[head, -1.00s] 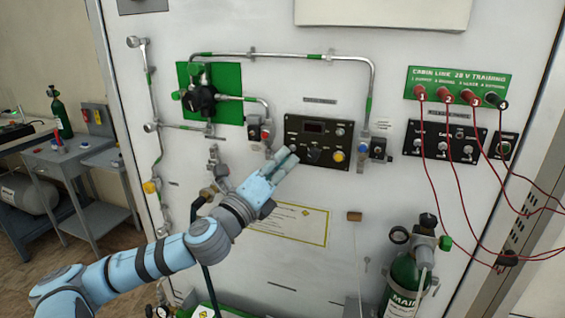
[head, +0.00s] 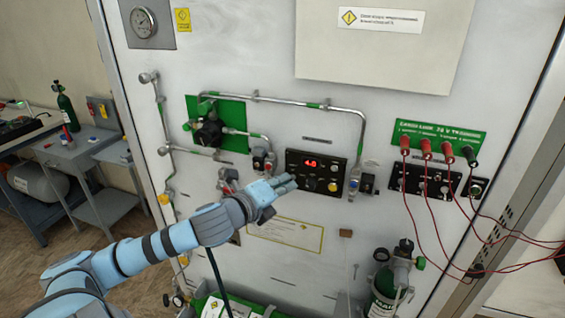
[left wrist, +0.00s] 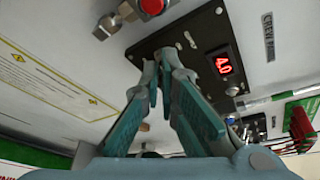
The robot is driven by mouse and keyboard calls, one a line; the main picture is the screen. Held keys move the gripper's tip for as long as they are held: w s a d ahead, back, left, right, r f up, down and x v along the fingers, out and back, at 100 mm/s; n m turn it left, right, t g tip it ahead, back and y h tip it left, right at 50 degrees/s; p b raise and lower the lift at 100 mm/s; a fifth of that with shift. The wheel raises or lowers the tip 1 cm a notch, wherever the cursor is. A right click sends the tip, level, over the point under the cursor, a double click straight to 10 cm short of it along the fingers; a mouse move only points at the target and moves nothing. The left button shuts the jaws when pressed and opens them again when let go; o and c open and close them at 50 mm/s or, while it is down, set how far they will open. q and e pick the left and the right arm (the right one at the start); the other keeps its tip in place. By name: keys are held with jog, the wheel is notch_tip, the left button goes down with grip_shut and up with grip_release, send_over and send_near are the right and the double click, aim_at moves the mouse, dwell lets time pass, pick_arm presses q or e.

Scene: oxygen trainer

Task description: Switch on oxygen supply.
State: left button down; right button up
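Small metal controls stand just beyond the tips, and the display (left wrist: 222,64) appears to read 4.0. My right gripper is not in view.
A green plate with a black regulator (head: 207,133) and metal piping are left of the panel. A switch panel (head: 426,183) with red leads is at right. A green cylinder (head: 386,293) stands at lower right. A side table (head: 68,155) is at left.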

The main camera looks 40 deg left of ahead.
pick_arm(q)
jog(key=shift+w+r+g+p, duration=0.1)
jog(key=shift+r+g+p, duration=0.2)
jog(key=shift+r+g, duration=0.35)
jog(key=shift+w+r+n+g+h, duration=0.1)
jog(key=shift+r+n+g+h, duration=0.1)
jog(key=shift+g, duration=0.5)
jog(key=shift+w+r+n+g+h, duration=0.1)
jog(key=shift+n+g, duration=0.1)
jog(key=shift+g, duration=0.45)
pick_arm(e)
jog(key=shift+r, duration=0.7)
pick_arm(q)
jog(key=shift+a, duration=0.1)
jog(key=c, duration=2.3)
grip_release()
jog(key=o, duration=0.5)
jog(key=shift+s, duration=0.1)
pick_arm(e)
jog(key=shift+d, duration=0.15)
pick_arm(q)
jog(key=shift+f, duration=0.15)
